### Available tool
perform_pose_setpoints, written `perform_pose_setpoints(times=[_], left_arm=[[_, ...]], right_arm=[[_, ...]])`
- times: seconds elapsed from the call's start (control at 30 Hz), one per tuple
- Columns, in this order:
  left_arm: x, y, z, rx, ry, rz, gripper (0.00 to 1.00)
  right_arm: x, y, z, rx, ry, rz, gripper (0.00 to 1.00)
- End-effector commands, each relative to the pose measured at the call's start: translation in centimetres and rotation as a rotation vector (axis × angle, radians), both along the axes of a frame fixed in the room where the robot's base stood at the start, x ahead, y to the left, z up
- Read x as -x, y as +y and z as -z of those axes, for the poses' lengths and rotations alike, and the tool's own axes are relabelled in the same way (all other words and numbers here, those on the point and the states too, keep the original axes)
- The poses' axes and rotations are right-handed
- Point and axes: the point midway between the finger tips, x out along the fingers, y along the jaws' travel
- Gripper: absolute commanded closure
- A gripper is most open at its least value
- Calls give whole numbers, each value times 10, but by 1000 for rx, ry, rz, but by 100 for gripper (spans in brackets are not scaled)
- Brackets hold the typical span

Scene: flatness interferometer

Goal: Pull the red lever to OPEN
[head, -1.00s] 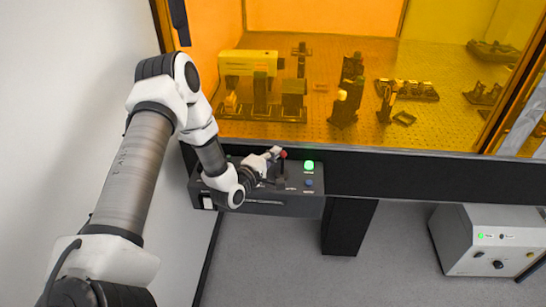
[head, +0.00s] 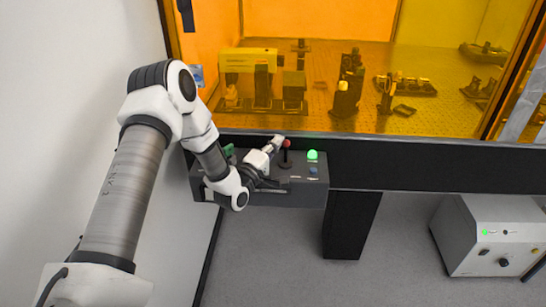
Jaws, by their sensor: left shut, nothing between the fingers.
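The red lever (head: 287,144) is a short dark stick with a red knob. It stands on top of the dark control box (head: 310,188) below the enclosure window in the head view. My left gripper (head: 279,141) is shut with nothing between its fingers. Its tips are just left of the red knob; whether they touch it, I cannot tell. The lever's labels are too small to read. My right gripper is not in view.
A lit green button (head: 313,155) and a blue button (head: 313,170) sit right of the lever. Behind is the orange enclosure window (head: 330,25) with optics on a breadboard. A grey cabinet (head: 487,240) stands at the lower right.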

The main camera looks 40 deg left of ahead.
Motion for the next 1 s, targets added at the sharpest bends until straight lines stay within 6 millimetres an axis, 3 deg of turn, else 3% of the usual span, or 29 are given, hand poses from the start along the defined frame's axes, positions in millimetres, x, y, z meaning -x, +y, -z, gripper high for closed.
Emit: perform_pose_setpoints(times=[0.03, 0.1, 0.6, 0.87, 1.0], left_arm=[[0, -1, 10, -22, -35, 0, 100], [1, -2, 6, -38, -66, -1, 100], [23, -16, 4, -36, -60, 1, 100], [24, -15, 1, -36, -58, -1, 100], [39, -15, 6, -34, -56, -2, 100]], right_arm=[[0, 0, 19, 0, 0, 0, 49], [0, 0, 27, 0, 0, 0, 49], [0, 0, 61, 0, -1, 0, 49], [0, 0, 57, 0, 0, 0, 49], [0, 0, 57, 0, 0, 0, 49]])
